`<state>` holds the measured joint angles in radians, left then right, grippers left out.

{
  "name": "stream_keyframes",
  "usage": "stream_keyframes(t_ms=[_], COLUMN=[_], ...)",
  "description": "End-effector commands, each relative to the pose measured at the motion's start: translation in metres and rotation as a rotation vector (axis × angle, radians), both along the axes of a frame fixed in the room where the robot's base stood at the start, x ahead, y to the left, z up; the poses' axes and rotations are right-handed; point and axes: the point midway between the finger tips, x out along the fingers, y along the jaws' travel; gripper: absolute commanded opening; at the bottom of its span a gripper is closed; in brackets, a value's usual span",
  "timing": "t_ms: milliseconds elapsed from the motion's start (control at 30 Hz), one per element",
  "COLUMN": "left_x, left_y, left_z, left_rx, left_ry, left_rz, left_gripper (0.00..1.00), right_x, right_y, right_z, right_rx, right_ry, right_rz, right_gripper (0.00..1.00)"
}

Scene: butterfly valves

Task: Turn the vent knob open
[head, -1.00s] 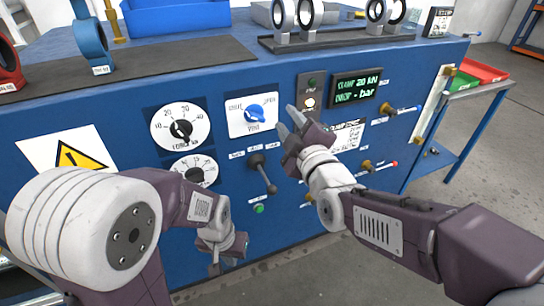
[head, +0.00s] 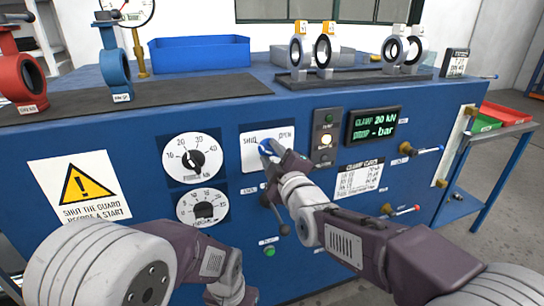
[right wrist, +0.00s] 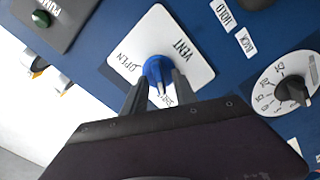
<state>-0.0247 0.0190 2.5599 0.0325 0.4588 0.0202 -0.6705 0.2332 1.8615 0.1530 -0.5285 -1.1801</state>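The vent knob (head: 267,147) is blue and sits on a white plate (head: 256,137) marked SHUT at left and OPEN at right. In the right wrist view the knob (right wrist: 158,70) shows with its pale pointer toward the partly hidden SHUT mark. My right gripper (head: 274,154) is at the knob and hides part of it and its plate. In the right wrist view the two fingers of my right gripper (right wrist: 160,84) are apart, one on each side of the knob; contact is unclear. My left gripper (head: 232,291) is low at the bottom edge, its fingers out of sight.
Dials (head: 193,158) lie left of the knob plate. A lever (head: 280,222) is below it. A switch box (head: 327,137) and a display (head: 374,125) are to the right. Ring-shaped valves (head: 322,50) and a blue bin (head: 200,53) stand on the bench top.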

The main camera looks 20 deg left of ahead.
Motion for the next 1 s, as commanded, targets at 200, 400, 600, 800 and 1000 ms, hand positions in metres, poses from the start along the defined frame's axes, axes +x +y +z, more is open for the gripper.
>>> stream_keyframes(t_ms=[200, 400, 600, 800, 1000], left_x=[0.0, 0.0, 0.0, 0.0, 0.0], left_y=[0.0, 0.0, 0.0, 0.0, 0.0], left_z=[0.0001, 0.0001, -0.0005, -0.0034, -0.0086], left_rx=[0.0, 0.0, 0.0, 0.0, 0.0], left_ry=[0.0, 0.0, 0.0, 0.0, 0.0], left_rz=[0.0, 0.0, 0.0, 0.0, 0.0], left_gripper=[0.0, 0.0, 0.0, 0.0, 0.0], right_x=[0.0003, 0.0001, 0.0001, 0.0002, 0.0004], right_y=[0.0, -0.0002, -0.0002, -0.0002, -0.0005], right_z=[0.0001, 0.0, -0.0002, -0.0005, -0.0007], right_rx=[0.0, 0.0, 0.009, 0.07, 0.197], right_ry=[0.0, 0.0, 0.006, 0.048, 0.132], right_rz=[0.0, 0.0, 0.0, 0.0, 0.001], right_gripper=[0.28, 0.0, 0.0, 0.0, 0.0])
